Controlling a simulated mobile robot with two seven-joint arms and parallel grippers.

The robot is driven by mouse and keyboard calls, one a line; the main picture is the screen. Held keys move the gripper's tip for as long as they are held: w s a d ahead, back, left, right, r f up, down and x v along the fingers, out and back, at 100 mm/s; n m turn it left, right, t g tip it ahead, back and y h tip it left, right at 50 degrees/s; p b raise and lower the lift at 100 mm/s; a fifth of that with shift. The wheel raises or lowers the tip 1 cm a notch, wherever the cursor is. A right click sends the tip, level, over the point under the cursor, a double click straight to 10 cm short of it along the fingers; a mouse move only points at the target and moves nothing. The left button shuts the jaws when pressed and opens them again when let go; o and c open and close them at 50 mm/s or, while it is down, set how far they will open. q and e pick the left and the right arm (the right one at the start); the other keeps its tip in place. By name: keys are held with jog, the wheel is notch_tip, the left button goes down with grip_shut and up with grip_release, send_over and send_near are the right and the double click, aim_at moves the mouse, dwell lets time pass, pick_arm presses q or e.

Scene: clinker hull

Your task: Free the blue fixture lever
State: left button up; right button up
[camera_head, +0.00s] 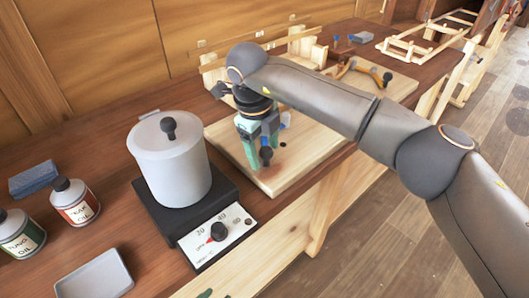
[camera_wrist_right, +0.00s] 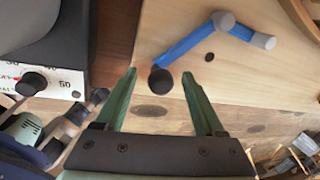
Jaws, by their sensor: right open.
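The blue fixture lever (camera_wrist_right: 190,43) lies on a pale wooden board (camera_wrist_right: 270,75) in the right wrist view. It is a bent blue bar with grey ends and a dark round knob (camera_wrist_right: 161,81). My right gripper (camera_wrist_right: 159,75) is open, with its green fingers on either side of the knob; I cannot tell whether they touch it. In the head view the right gripper (camera_head: 262,150) points down over the board and hides most of the lever; the dark knob (camera_head: 266,154) shows between the fingers. My left gripper is not in view.
A lidded white pot (camera_head: 170,165) stands on a black hot plate (camera_head: 215,238) left of the board. Two oil bottles (camera_head: 75,202), a blue block (camera_head: 33,179) and a grey tray (camera_head: 95,275) are farther left. Curved wooden pieces (camera_head: 365,70) lie behind my right arm.

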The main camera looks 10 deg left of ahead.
notch_tip(320, 180, up, 11)
jog(key=s+a, duration=0.1)
jog(key=shift+s+f, duration=0.15)
jog(key=shift+s, duration=0.25)
jog(key=shift+a, duration=0.1)
